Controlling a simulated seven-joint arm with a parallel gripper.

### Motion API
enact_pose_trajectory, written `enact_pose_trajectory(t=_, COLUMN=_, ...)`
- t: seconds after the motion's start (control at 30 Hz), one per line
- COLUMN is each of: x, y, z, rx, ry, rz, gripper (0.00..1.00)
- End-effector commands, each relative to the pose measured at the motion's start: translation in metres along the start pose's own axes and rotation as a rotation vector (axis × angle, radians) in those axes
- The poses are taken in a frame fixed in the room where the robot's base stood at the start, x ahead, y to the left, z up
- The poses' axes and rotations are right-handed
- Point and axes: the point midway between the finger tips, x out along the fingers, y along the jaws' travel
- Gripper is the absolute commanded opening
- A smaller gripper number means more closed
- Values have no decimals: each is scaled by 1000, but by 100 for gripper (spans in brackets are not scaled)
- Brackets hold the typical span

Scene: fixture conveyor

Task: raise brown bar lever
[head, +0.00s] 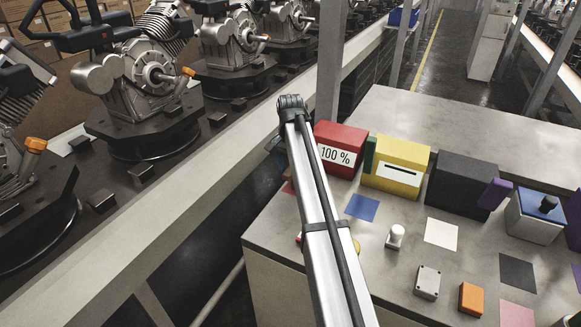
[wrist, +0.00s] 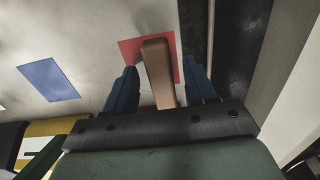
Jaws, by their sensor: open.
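The brown bar lever (wrist: 157,58) shows in the wrist view as a plain brown bar, with a red square patch on the bench behind it. My gripper (wrist: 159,68) is open, with one blue finger on each side of the bar and a visible gap to each. The bar's lower end is hidden behind the dark gripper body. In the head view my arm hides the lever and most of the gripper. A red box (head: 339,149) marked "100 %" stands just right of the arm there.
A yellow box (head: 399,168) with a green lever, a black box (head: 459,184) with a purple lever and a white-blue box (head: 534,218) stand to the right. Small parts and coloured patches lie on the bench (head: 385,262). A conveyor with engines (head: 145,78) runs at left.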

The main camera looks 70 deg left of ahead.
Motion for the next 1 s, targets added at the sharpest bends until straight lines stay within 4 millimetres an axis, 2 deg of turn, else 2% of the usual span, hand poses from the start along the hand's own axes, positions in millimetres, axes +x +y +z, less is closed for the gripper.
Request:
enact_pose_trajectory(t=0.3, x=2, y=0, z=0, rx=0, ry=0, rz=0, gripper=55)
enact_pose_trajectory(t=0.87, x=2, y=0, z=0, rx=0, ry=0, rz=0, gripper=2)
enact_pose_trajectory(t=1.0, x=2, y=0, z=0, rx=0, ry=0, rz=0, gripper=0)
